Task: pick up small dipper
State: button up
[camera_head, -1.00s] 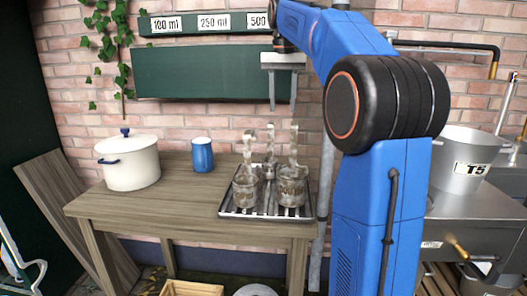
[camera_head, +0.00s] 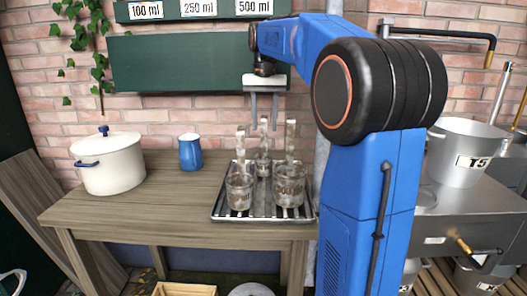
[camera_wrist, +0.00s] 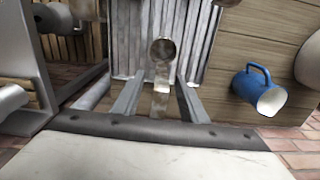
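Three metal dippers with upright handles stand on a ribbed metal tray (camera_head: 218,212). The smallest-looking dipper (camera_head: 263,168) is at the back middle; two larger ones stand in front, at left (camera_head: 239,192) and right (camera_head: 289,188). My gripper (camera_head: 264,123) is open and points down above the back dipper, its fingertips about level with the top of that handle. In the wrist view the back dipper's round cup (camera_wrist: 163,51) lies ahead of my gripper (camera_wrist: 158,97), and its handle shows between the two spread fingers. I cannot tell whether either finger touches it.
The wooden table (camera_head: 130,215) also holds a white lidded pot (camera_head: 112,165) and a blue mug (camera_head: 190,153). A green board (camera_head: 190,65) is on the brick wall behind. A large metal pot marked T5 (camera_head: 462,155) stands at right.

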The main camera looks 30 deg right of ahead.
aim_at(264, 143)
jog(key=shift+a+f, duration=0.2)
jog(key=shift+f, duration=3.65)
grip_shut()
